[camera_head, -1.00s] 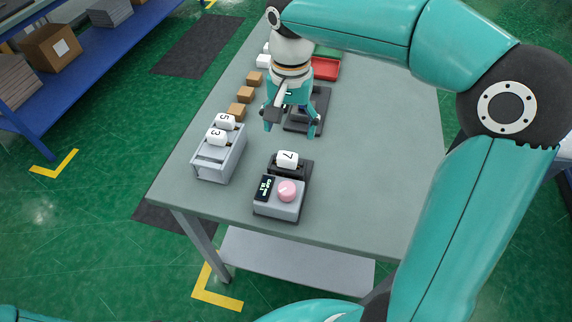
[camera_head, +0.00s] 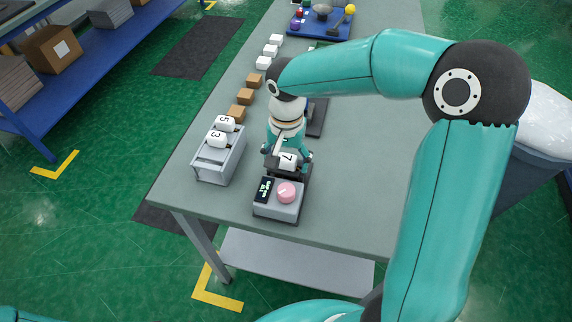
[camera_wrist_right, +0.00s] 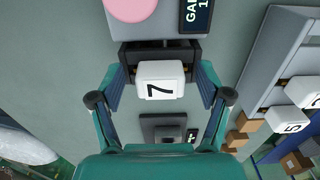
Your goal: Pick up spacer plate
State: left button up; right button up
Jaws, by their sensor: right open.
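A white plate marked 7 (camera_head: 287,160) stands in the dark holder (camera_head: 303,176) at the back of a grey gauge box. I take it to be a spacer plate. It also shows in the right wrist view (camera_wrist_right: 160,82). My right gripper (camera_head: 287,154) is lowered over it, its fingers open on either side of the plate in the wrist view (camera_wrist_right: 162,92). A gap shows between plate and fingers there. Two more white plates, marked 5 (camera_head: 225,123) and 3 (camera_head: 217,139), stand in a grey rack (camera_head: 208,172) to the left. My left gripper is out of view.
The gauge box (camera_head: 279,208) has a pink knob (camera_head: 287,192) and a small display. Brown blocks (camera_head: 245,95) and white blocks (camera_head: 270,51) line the table's left side. A dark stand (camera_head: 317,118) is behind my gripper. The table's right side (camera_head: 370,190) is clear.

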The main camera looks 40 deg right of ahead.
grip_shut()
dwell(0.3)
jog(key=shift+r, duration=0.2)
